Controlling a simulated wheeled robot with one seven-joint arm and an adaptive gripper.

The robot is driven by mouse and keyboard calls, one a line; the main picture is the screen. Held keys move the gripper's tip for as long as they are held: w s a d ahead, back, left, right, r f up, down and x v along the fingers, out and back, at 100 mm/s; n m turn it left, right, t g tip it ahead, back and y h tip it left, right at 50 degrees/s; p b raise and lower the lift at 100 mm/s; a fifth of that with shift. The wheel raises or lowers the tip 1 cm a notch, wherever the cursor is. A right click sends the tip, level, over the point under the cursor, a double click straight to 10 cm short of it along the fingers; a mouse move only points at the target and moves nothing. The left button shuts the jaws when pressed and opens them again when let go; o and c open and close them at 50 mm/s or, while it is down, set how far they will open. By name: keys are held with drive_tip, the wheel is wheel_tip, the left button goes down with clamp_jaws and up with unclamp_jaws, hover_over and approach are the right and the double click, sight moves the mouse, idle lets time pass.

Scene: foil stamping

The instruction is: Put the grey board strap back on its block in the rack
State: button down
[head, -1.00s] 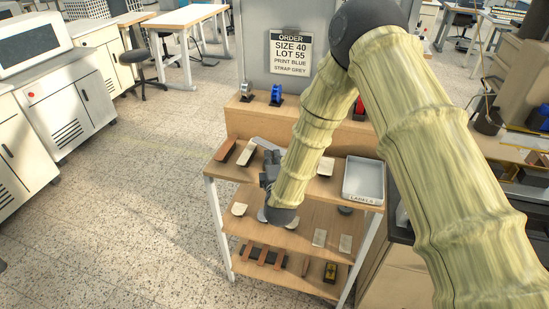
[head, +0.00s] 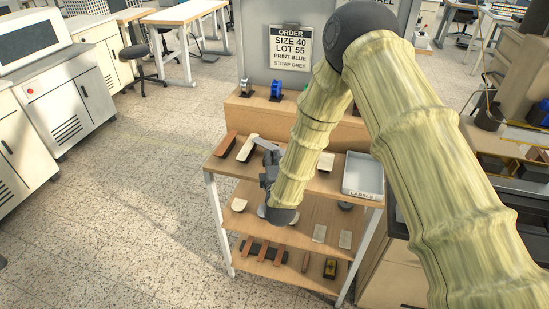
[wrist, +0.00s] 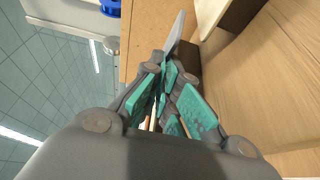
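My gripper (head: 269,162) is over the left part of the wooden shelf unit's top shelf. It is shut on the grey board strap (head: 264,144), which sticks out past the fingers towards the upper left. The strap also shows in the wrist view (wrist: 175,36) as a thin grey strip beyond the teal finger pads (wrist: 164,78). A brown piece (head: 226,144) and a cream-topped piece (head: 247,149) lie side by side left of my gripper. A dark rack (head: 248,246) with several brown blocks is on the lowest shelf. I cannot tell which block is the strap's.
A grey labels tray (head: 376,192) stands at the top shelf's right end, with a cream piece (head: 326,161) to its left. A raised wooden ledge (head: 240,108) behind carries a blue spool (head: 276,91). Open floor lies left of the unit.

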drive_tip(key=c, duration=1.9)
unclamp_jaws()
drive_tip(key=shift+r+p, duration=0.45)
drive_tip(key=shift+r, duration=0.1)
drive_tip(key=s+b, duration=0.1)
drive_tip(key=s, duration=0.3)
drive_tip(key=s+b, duration=0.1)
drive_tip(key=s, duration=0.3)
drive_tip(key=s+b, duration=0.1)
drive_tip(key=s, duration=0.3)
drive_tip(key=shift+d, duration=0.4)
